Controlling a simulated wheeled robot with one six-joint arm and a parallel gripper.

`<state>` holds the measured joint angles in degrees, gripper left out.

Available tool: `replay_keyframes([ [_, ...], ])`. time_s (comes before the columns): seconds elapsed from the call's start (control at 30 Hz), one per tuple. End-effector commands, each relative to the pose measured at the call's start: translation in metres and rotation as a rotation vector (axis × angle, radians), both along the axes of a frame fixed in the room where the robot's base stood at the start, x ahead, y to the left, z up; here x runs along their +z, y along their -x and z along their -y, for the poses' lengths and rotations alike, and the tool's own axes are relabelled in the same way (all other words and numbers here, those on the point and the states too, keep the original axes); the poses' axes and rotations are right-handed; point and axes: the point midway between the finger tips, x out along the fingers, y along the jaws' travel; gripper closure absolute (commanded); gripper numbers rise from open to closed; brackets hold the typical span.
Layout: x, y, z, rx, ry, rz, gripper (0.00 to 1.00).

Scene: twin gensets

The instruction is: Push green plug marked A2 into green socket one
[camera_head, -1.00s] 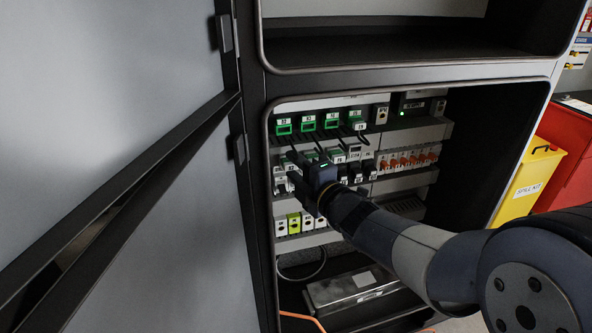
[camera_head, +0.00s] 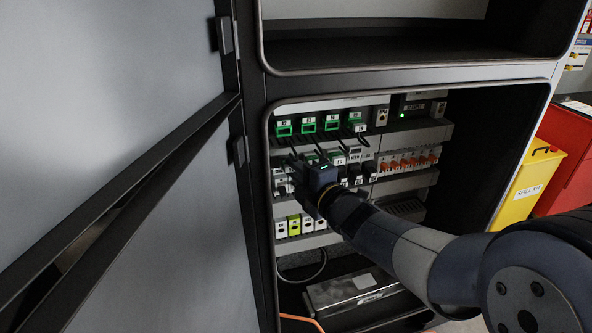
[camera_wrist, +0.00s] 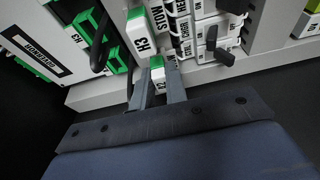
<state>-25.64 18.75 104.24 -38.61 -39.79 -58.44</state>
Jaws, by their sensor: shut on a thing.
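My gripper (camera_head: 298,172) is in the lower cabinet bay, in front of the middle row of modules. In the wrist view its two fingers (camera_wrist: 154,92) are shut on a small green and white plug (camera_wrist: 157,74). Its label is partly hidden; a 2 shows, and I cannot read the rest surely. The plug points toward the module row; I cannot tell whether its tip touches anything. Green sockets sit in the top row, the leftmost (camera_head: 283,128) above my gripper, the others to its right. Their small labels are unclear. My gripper hides part of the middle row.
Orange-red modules (camera_head: 410,160) stand right of my gripper. White and yellow-green terminals (camera_head: 294,226) sit below it. Black cables hang under the green sockets. The open door (camera_head: 130,150) stands at left.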

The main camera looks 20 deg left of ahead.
Motion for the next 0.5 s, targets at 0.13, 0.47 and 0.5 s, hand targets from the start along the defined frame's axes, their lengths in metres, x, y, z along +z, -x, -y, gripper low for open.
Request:
replay_keyframes([
  [0.13,-0.0003,0.0011,0.0006,0.0,0.001,-0.001,1.0],
  [0.47,-0.0007,0.0073,0.0046,0.0,0.001,0.0,1.0],
  [0.5,-0.0006,0.0084,0.0053,0.0,0.001,0.001,1.0],
])
